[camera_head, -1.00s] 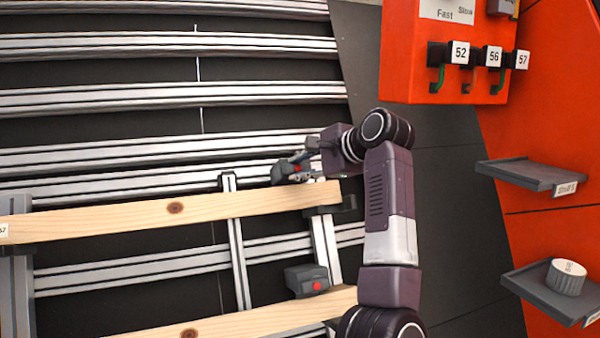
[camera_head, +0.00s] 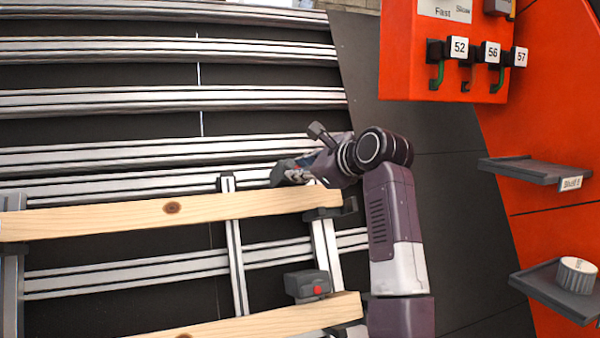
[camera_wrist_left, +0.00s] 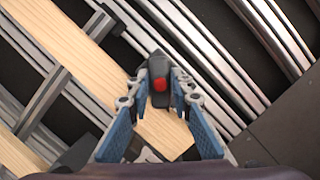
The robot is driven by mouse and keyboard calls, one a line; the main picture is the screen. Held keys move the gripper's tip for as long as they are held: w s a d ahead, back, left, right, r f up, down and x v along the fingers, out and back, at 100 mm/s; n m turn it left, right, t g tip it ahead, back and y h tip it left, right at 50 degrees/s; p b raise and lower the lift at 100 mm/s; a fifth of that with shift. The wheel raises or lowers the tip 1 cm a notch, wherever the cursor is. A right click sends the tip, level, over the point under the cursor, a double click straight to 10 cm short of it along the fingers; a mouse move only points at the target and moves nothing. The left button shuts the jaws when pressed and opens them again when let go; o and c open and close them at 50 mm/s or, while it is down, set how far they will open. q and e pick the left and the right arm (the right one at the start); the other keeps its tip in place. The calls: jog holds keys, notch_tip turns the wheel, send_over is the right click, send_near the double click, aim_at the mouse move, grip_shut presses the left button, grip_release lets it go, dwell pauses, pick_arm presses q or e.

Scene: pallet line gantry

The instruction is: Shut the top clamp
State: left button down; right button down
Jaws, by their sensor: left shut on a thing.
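The top clamp (camera_head: 282,175) is a dark block with a red spot, at the right end of the upper wooden beam (camera_head: 120,216). My left gripper (camera_head: 298,174) is at this clamp, coming in from the right. In the left wrist view, the blue-padded fingers of my left gripper (camera_wrist_left: 160,88) are on both sides of the clamp's dark head (camera_wrist_left: 158,66), shut on it. The clamp's underside and its contact with the beam are partly hidden. My right gripper is not in view.
A second clamp (camera_head: 306,285) with a red button sits lower, near the lower wooden beam (camera_head: 270,320). Metal rails (camera_head: 160,97) run across the dark panel. At right are an orange cabinet (camera_head: 405,60) with numbered hooks and two shelves, one holding a white round item (camera_head: 577,274).

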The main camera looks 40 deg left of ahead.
pick_arm(q)
jog(key=m+t+b, duration=0.1)
jog(key=m+b, duration=0.1)
jog(key=m, duration=0.2)
jog(key=m+t+b, duration=0.1)
jog(key=m, duration=0.3)
jog(key=shift+f+t+b, duration=0.1)
jog(key=shift+t+b, duration=0.25)
jog(key=shift+t, duration=0.05)
jog(key=shift+m, duration=0.3)
jog(key=m+t+b, duration=0.1)
jog(key=m, duration=0.2)
